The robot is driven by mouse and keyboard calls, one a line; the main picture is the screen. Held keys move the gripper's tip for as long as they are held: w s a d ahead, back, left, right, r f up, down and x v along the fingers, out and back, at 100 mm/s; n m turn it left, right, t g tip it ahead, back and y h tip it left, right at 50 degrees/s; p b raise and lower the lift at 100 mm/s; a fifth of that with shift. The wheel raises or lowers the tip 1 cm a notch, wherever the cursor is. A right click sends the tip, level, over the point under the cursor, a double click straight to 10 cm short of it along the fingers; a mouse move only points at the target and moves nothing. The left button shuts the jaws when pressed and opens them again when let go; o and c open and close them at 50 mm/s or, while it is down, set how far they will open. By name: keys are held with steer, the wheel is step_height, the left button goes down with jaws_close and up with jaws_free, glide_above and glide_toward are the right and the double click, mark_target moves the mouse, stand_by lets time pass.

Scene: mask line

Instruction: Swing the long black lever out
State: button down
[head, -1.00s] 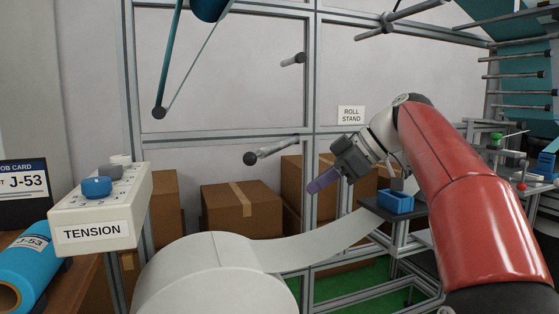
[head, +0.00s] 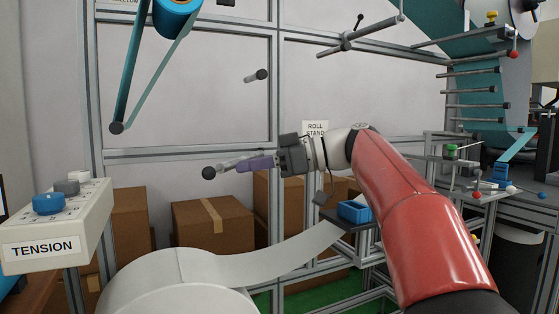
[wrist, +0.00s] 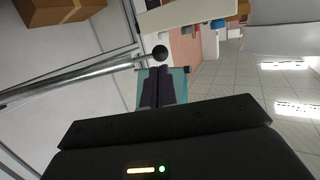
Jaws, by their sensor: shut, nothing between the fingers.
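A grey rod with a black ball end (head: 208,172) sticks out from the metal frame, left of my gripper (head: 240,165). The gripper's purple fingers point left, level with this rod, and cover part of it in the head view. In the wrist view the rod's black ball (wrist: 160,52) is just beyond the fingertips of my gripper (wrist: 160,72). The fingers are together and empty; I cannot tell if they touch the rod. A dark crossbar with a short black-knobbed handle (head: 354,33) is on the upper frame. I cannot tell which one is the long black lever.
A white web runs from the large roll (head: 180,282) below my gripper towards a blue bin (head: 354,211). The TENSION box (head: 58,226) is at left. Cardboard boxes (head: 205,228) stand behind the frame. A short rod (head: 256,76) sticks out above.

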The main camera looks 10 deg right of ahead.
mark_target(212, 168)
steer(key=shift+x, duration=2.05)
steer(key=shift+a, duration=0.1)
steer(key=x, duration=0.3)
steer(key=shift+w+a+r, duration=0.25)
steer(key=shift+w+a, duration=0.1)
